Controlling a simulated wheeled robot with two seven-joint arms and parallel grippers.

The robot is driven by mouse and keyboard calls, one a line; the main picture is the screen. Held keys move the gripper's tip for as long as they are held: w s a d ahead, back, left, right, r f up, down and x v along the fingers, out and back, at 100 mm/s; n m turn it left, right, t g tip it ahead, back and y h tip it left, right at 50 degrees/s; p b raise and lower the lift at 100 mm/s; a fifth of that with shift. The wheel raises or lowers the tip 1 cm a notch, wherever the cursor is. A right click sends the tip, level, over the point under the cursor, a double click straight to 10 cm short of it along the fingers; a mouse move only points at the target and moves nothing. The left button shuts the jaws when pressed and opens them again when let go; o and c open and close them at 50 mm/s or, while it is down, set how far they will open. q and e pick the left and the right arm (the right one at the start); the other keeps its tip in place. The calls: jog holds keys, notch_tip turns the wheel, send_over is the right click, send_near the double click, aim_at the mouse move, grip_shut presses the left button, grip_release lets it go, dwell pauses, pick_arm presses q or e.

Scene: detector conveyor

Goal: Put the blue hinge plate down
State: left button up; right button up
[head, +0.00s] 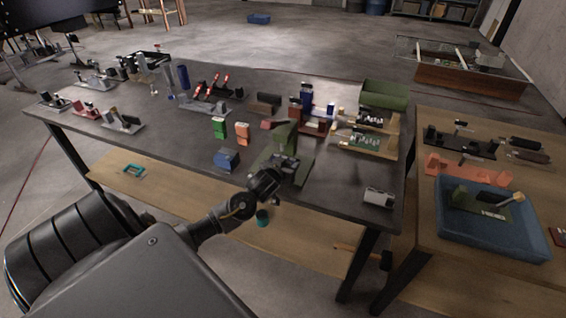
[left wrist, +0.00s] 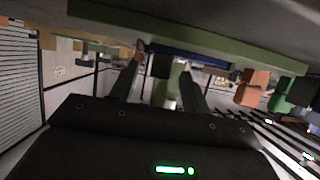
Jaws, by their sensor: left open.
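My left gripper (head: 267,184) is at the front edge of the dark table, close to a green fixture (head: 284,140). In the left wrist view its two fingers (left wrist: 160,85) are apart, with nothing seen clamped between them. A long blue strip (left wrist: 190,54), which looks like the blue hinge plate, lies along a green bar (left wrist: 250,57) just beyond the fingertips. I cannot tell whether a finger touches it. In the head view I cannot clearly make out this plate; the gripper and fixture crowd that spot. My right gripper is not in view.
A blue block (head: 227,160), green block (head: 219,128) and orange block (head: 242,133) stand left of the fixture. A white-and-dark device (head: 379,197) lies at the table's front right. A blue bin (head: 462,241) sits on the wooden side table.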

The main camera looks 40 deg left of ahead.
pick_arm(q)
grip_shut()
dwell(0.3)
jog(key=shift+r, duration=0.1)
jog(key=shift+r+b, duration=0.3)
jog(key=shift+r, duration=0.3)
jog(key=s+d+r+p, duration=0.6)
jog(key=s+d+r, duration=0.1)
jog(key=d+r, duration=0.4)
jog(key=shift+s+d+r, duration=0.3)
jog(key=shift+s+r, duration=0.05)
jog(key=shift+s, duration=0.05)
